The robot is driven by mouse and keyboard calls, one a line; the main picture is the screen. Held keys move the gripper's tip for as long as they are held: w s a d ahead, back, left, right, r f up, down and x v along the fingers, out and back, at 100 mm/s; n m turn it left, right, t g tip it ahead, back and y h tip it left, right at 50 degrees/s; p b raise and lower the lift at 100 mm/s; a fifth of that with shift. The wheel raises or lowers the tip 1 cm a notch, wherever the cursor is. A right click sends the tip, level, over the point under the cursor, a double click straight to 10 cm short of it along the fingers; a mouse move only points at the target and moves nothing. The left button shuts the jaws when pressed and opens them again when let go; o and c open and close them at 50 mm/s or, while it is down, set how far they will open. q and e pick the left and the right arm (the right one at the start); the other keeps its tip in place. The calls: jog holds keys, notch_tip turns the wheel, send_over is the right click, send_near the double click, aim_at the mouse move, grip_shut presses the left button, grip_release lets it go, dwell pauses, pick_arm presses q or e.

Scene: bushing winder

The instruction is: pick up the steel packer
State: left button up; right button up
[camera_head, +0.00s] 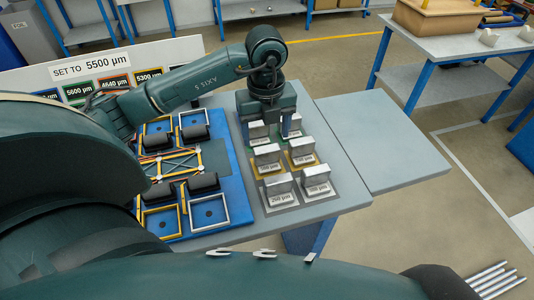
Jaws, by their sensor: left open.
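The near row has a left packer (279,187) and a right packer (316,180). A far left packer (258,131) and a far right packer lie under my left gripper (271,128). The gripper is open and points down at the far row, partly covering it. Whether its fingers touch a packer I cannot tell. My right gripper is not in view.
A blue fixture (236,178) with black rollers and a wire-wound frame lies left of the packers. A sign (88,70) behind it reads "SET TO 5500 µm", with coloured number cards below. A bare grey table section (380,150) is clear on the right.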

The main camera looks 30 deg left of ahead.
aim_at(267, 149)
pick_arm(q)
jog(key=f, duration=0.3)
jog(key=f+p, duration=0.1)
jog(key=f, duration=0.4)
jog(key=shift+w+f+p, duration=0.25)
jog(key=shift+f+p, duration=0.05)
jog(key=shift+f, duration=0.05)
jog(key=shift+c, duration=0.3)
jog(key=c, duration=0.8)
jog(key=shift+r, duration=0.1)
jog(key=shift+c, duration=0.2)
